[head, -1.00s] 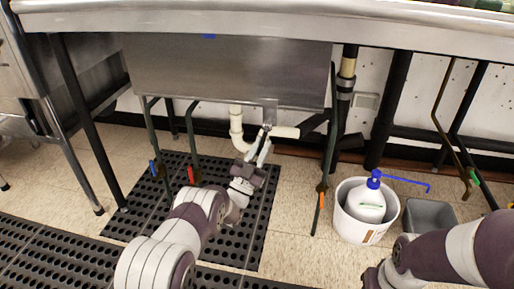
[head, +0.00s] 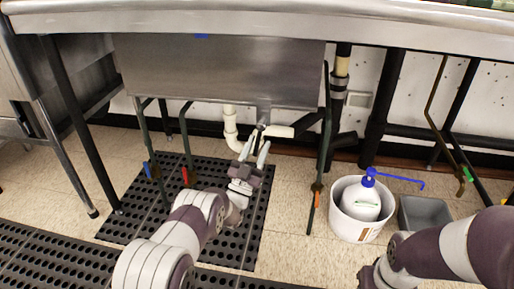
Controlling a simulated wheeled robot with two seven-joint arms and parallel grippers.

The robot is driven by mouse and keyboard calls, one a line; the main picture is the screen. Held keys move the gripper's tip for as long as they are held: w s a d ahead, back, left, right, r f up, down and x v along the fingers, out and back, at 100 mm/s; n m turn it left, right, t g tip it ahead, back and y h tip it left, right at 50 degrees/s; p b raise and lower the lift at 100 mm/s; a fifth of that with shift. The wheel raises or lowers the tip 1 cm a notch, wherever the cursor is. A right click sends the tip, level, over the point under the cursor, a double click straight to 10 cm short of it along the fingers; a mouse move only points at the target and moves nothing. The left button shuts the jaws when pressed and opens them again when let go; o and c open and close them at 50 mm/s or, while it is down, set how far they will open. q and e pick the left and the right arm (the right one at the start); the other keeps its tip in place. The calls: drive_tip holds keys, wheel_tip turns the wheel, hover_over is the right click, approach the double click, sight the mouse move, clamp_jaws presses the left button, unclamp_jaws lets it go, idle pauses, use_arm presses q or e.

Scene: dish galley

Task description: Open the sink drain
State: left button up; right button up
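The steel sink basin (head: 215,75) hangs under the counter. A drain fitting (head: 263,114) comes out of its underside near the right end, with a pale horizontal pipe (head: 280,131) beside it and a white curved pipe (head: 230,125) to its left. My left gripper (head: 258,143) points up at the drain fitting from below. Its two fingers are apart, with the tips just under and around the small drain lever. I cannot tell whether they touch it, as the fingers partly hide it. My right arm comes in from the right, and its gripper is out of the frame.
Thin green pipes with blue (head: 147,169), red (head: 185,176) and orange (head: 317,197) handles hang around the basin. A white bucket (head: 345,226) holding a blue-topped pump bottle (head: 365,202) and a grey bin (head: 425,215) stand at right. Black perforated mats (head: 130,222) cover the floor.

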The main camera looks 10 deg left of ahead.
use_arm(q)
drive_tip(key=shift+s+a+f+p, duration=0.15)
drive_tip(key=shift+s+f+p, duration=0.05)
drive_tip(key=shift+s+p, duration=0.15)
drive_tip(key=p+v, duration=0.4)
drive_tip(key=v, duration=0.8)
drive_tip(key=shift+w, duration=0.1)
